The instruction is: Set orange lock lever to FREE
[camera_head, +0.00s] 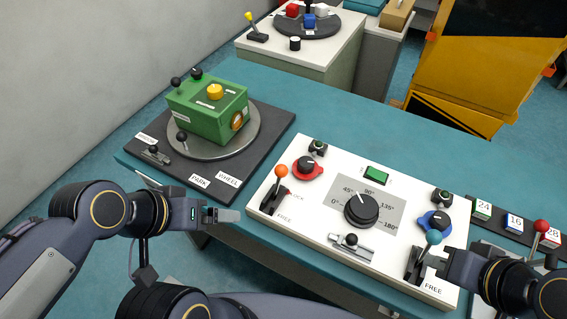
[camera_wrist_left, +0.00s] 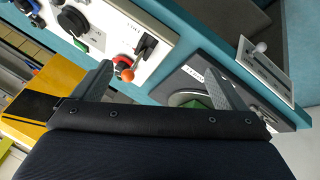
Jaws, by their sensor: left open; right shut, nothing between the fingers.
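The orange-knobbed lock lever (camera_head: 281,172) stands at the left end of the white panel (camera_head: 325,215), with LOCK printed beside its far end and FREE beside its near end. The knob is towards the far side; I cannot tell its exact setting. My left gripper (camera_head: 238,215) is left of the lever, apart from it, off the panel's left edge. In the left wrist view the orange knob (camera_wrist_left: 126,74) shows between the spread, empty fingers of this gripper (camera_wrist_left: 160,75). My right gripper (camera_head: 447,266) is shut and empty beside the teal-knobbed lever (camera_head: 434,238); contact is unclear.
A black dial (camera_head: 361,209), a red knob (camera_head: 306,166), a blue knob (camera_head: 435,222) and a slider (camera_head: 350,243) crowd the panel. A green box (camera_head: 208,108) stands on a round plate at left. A red-knobbed lever (camera_head: 541,227) is at far right. The teal table is clear behind the panel.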

